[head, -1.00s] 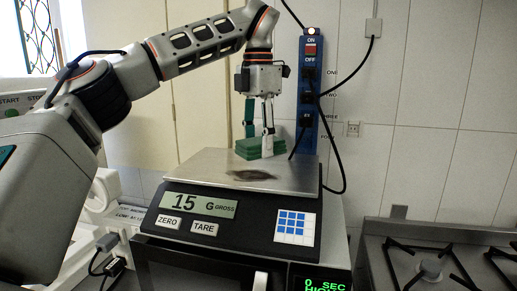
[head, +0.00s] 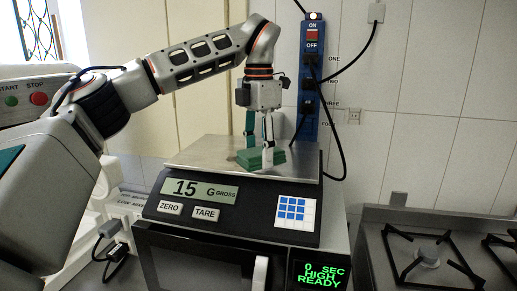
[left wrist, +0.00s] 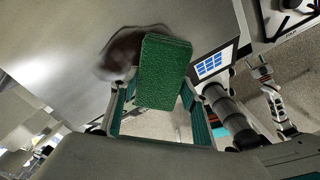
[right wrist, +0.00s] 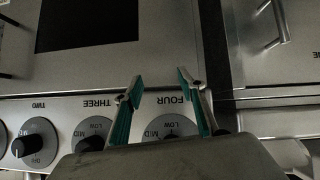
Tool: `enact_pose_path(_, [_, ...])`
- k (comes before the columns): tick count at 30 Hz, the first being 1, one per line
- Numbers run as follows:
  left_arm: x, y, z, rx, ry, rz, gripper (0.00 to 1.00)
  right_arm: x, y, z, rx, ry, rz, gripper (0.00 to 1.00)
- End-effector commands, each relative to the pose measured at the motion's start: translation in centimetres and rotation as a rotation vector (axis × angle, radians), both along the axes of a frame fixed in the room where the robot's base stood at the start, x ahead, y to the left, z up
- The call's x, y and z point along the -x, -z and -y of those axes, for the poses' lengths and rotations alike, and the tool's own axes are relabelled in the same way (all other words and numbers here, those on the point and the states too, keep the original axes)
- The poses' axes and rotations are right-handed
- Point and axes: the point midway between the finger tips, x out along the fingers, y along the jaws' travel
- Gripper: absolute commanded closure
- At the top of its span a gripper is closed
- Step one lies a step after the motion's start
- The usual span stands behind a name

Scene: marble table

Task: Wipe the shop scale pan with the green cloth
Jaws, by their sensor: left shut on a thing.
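The shop scale's metal pan (head: 200,153) sits on top of the dark scale body, whose display reads 15 G gross. The folded green cloth (head: 262,158) is on the pan near its middle. My left gripper (head: 265,147) points down and is shut on the cloth. In the left wrist view the cloth (left wrist: 165,70) lies partly over a dark brown stain (left wrist: 122,52) on the pan. My right gripper (right wrist: 158,85) is open and empty, in front of an appliance panel with knobs.
The scale stands on a microwave (head: 205,259) with a lit green display. A blue power strip (head: 311,85) with black cables is on the wall just behind the pan. A gas hob (head: 430,255) stands at the right.

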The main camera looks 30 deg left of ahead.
Motion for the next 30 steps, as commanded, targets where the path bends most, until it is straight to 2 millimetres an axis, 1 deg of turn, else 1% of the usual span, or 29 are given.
enact_pose_path(12, [0.0, -0.02, 0.0, 0.0, 0.001, 0.0, 0.72, 0.25, 0.2, 0.54, 0.012, -0.006, -0.003, 0.6])
enact_pose_path(30, [0.0, 0.94, 0.0, 0.0, 0.002, 0.0, 0.72, 0.25, 0.45, 0.15, 0.002, 0.001, -0.004, 0.6])
